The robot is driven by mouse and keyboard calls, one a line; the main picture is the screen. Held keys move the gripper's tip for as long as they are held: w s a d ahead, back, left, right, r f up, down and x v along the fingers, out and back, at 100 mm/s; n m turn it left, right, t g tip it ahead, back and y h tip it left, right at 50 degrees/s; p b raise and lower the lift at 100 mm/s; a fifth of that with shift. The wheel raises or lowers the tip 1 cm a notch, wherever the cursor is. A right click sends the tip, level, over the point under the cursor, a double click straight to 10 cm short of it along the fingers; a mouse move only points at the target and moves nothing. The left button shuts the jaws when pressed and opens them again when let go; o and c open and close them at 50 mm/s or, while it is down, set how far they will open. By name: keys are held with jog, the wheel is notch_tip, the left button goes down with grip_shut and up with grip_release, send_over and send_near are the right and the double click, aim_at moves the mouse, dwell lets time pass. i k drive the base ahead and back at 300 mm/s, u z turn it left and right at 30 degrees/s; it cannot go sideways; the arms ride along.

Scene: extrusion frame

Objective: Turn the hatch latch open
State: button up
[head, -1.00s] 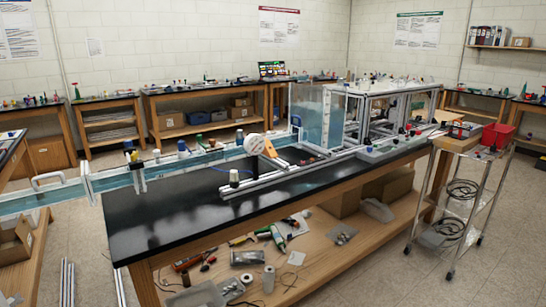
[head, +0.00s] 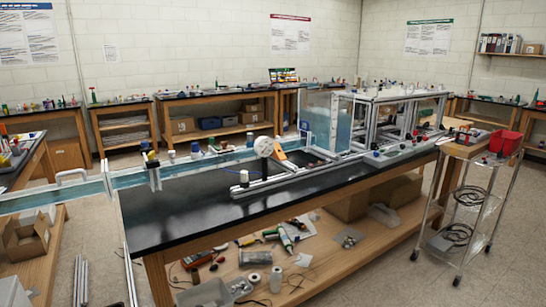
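A metal extrusion frame (head: 372,97) with clear panels stands on the far right part of the black-topped bench. A bluish clear panel (head: 318,117) stands upright at its left end. I cannot make out a hatch latch on the frame at this distance. My gripper and arm are not in view.
The black bench (head: 180,220) crosses the middle, with a long clear water channel (head: 90,188) on it. A round white disc and orange part (head: 264,146) stand mid-bench. A wheeled metal cart (head: 470,155) with a red bin (head: 504,143) stands at the right. Floor is open in front of the cart.

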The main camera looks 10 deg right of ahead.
aim_at(210, 140)
jog(key=u, duration=0.1)
jog(key=i, duration=0.95)
jog(key=z, duration=0.1)
